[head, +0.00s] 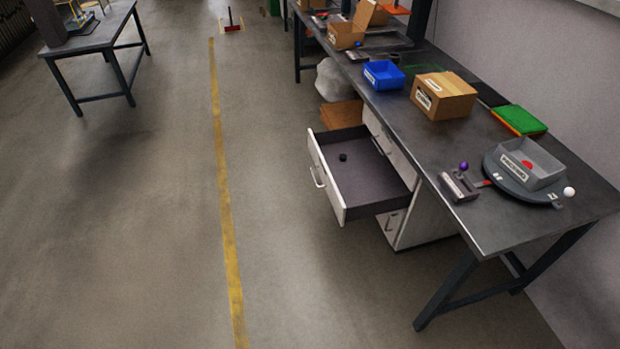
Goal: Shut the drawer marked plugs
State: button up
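One drawer (325,185) of the white cabinet (428,215) under the long dark workbench stands pulled far out into the aisle. It has a white front with a bar handle (317,177) and a dark inside. A small black object (343,157) lies in it, towards the front. I cannot read any mark on the drawer front from this angle. My gripper is not in view.
The workbench (480,228) carries a cardboard box (443,95), a blue bin (384,75), a grey bin (529,165) on a round plate, and a lever device (461,186). A brown box (341,115) stands beside the drawer. The floor left of the drawer is clear.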

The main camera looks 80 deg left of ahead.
aim_at(367, 184)
jog(key=z, duration=0.1)
jog(key=k, duration=0.25)
jog(key=u, duration=2.2)
jog(key=i, duration=0.9)
jog(key=u, duration=0.15)
